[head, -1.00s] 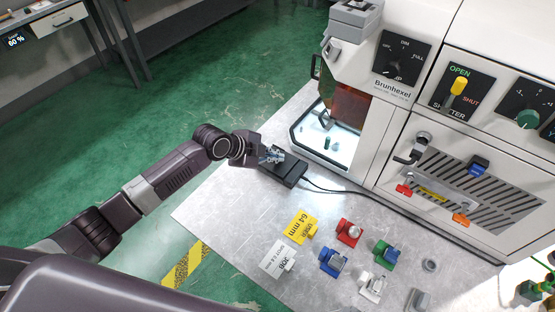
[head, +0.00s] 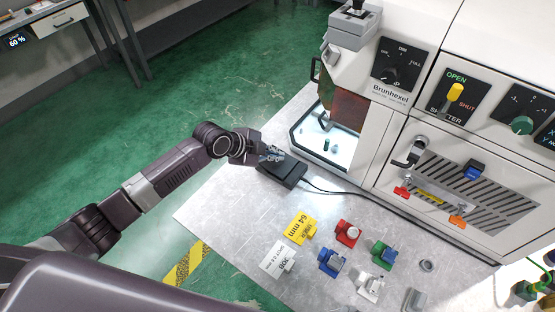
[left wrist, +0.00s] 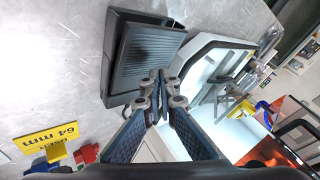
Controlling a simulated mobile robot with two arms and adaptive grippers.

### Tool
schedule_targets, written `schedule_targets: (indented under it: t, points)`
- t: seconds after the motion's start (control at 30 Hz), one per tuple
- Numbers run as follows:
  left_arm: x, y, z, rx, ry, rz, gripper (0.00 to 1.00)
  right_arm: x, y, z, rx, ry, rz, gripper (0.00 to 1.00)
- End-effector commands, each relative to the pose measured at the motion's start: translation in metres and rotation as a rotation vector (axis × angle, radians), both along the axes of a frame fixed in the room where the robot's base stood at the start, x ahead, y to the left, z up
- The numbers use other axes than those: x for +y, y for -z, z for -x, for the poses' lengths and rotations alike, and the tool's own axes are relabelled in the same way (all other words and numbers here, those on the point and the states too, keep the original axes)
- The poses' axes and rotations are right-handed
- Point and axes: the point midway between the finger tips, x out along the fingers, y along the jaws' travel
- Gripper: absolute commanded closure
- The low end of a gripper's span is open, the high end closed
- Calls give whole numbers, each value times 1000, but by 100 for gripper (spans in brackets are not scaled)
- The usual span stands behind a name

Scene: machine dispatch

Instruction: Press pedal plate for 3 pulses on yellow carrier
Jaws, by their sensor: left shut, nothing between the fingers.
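The black pedal plate (head: 283,174) lies on the metal table in front of the machine, with a cable running right. It also shows in the left wrist view (left wrist: 140,55), large and ribbed. My left gripper (head: 274,154) is shut and empty at the pedal's far-left edge. In the left wrist view its fingertips (left wrist: 160,82) overlap the pedal's edge; whether they touch it I cannot tell. A yellow piece (head: 312,230), perhaps the yellow carrier, stands beside the yellow "64 mm" card (head: 297,228). My right gripper is not in view.
The white Brunhexel machine (head: 376,140) has a lit chamber, a dial (head: 395,72) and a yellow shutter lever (head: 454,92) near OPEN. Red (head: 346,234), blue (head: 331,262), green (head: 384,254) and white (head: 369,288) pieces stand on the table's front part.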

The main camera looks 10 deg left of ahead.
Motion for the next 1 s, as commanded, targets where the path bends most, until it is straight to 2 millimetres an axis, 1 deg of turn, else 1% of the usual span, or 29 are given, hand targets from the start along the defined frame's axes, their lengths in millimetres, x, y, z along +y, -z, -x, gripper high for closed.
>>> schedule_targets:
  t: [0.17,0.6,0.67,1.0]
  points:
    - [-1,-4,-1,-2,0,1,100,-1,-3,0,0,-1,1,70]
    - [-4,-47,1,-3,0,1,100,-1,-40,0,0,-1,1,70]
    - [-5,-51,1,-2,0,1,100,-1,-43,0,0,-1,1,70]
    - [-5,-51,1,-2,0,1,100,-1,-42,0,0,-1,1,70]
